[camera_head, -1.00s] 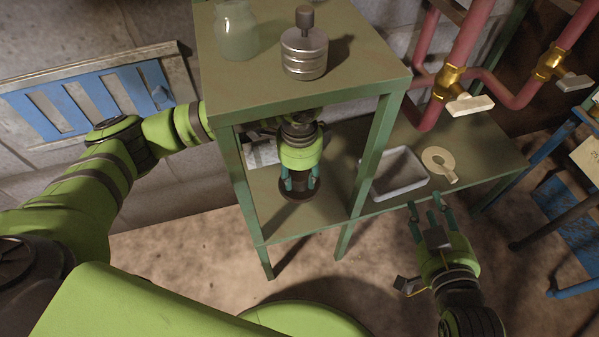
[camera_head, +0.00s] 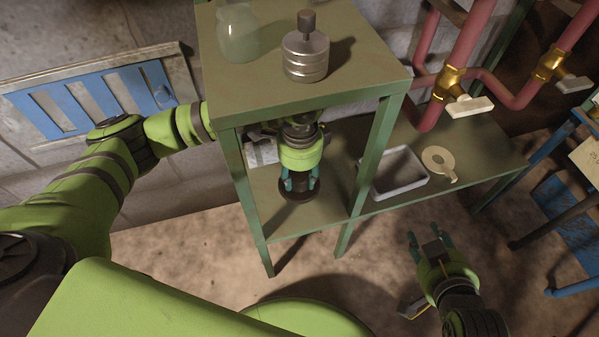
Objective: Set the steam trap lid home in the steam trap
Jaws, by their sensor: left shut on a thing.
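My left gripper (camera_head: 300,187) reaches into the space under the raised green shelf top and points down at the lower board. It is shut on a dark piece between its fingers, seemingly the steam trap lid. A dark round body (camera_head: 298,195), seemingly the steam trap, stands on the board around and below the fingertips. The fingers hide most of both, so I cannot tell whether the lid is seated. My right gripper (camera_head: 429,240) is open and empty, in front of the lower board's front edge.
A glass jar (camera_head: 238,35) and a ribbed metal canister (camera_head: 305,58) stand on the upper top (camera_head: 370,70). A grey tray (camera_head: 401,186) and a flat beige ring with a tab (camera_head: 440,166) lie on the lower board. Green posts flank my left gripper. Red pipes run behind.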

